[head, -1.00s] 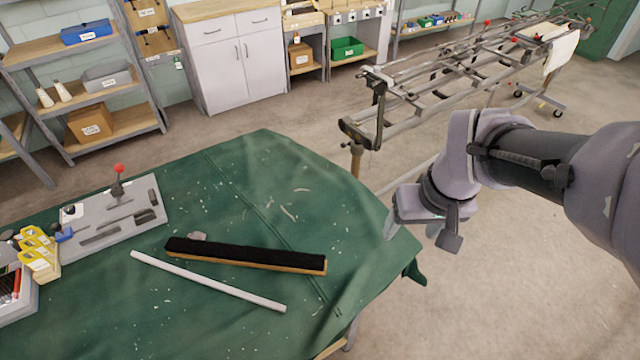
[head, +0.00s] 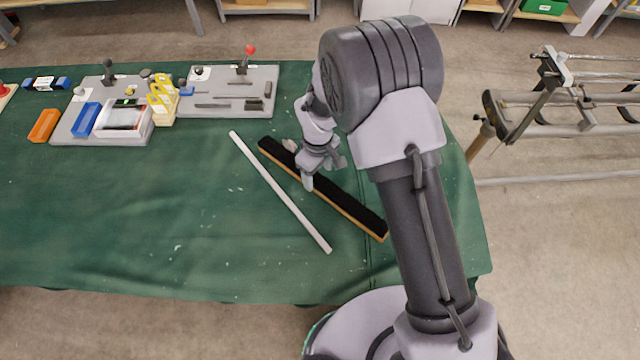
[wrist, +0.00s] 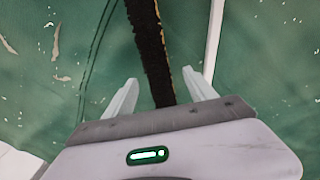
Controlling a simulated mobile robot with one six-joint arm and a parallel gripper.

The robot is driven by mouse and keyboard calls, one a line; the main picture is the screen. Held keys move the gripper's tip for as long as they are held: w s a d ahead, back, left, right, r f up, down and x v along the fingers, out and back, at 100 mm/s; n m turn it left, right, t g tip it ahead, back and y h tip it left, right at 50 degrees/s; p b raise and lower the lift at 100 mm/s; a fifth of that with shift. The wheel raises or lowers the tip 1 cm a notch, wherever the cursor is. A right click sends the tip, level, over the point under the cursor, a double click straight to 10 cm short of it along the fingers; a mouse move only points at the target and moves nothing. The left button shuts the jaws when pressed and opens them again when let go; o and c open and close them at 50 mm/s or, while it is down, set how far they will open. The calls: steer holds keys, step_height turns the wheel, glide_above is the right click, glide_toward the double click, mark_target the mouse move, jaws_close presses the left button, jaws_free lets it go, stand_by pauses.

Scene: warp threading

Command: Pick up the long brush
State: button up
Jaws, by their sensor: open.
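The long brush (head: 345,205) lies on the green-covered table, with black bristles and a wooden edge, slanting from upper left to lower right in the head view. My gripper (head: 318,175) is over its upper middle part. In the wrist view the brush (wrist: 148,45) runs down between the two spread, pale fingers of my gripper (wrist: 160,92). The jaws are open, with nothing held. The part of the brush nearest the palm is hidden by the gripper body. The height gap between the fingers and the brush is hard to tell.
A white rod (head: 280,192) lies beside the brush, also visible in the wrist view (wrist: 214,40). Grey tool boards (head: 228,92), yellow pieces (head: 162,98) and small bins stand at the back left. The green table cover (head: 130,215) is clear at front left. A metal frame (head: 560,110) stands right.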

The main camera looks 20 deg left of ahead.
mark_target(320, 180)
steer(key=f, duration=0.2)
steer(key=f+b, duration=0.1)
steer(key=f, duration=0.1)
steer(key=shift+d+f, duration=0.2)
steer(key=shift+f, duration=0.05)
steer(key=shift+r, duration=0.1)
steer(key=shift+c, duration=0.3)
jaws_close()
steer(key=shift+w, duration=0.1)
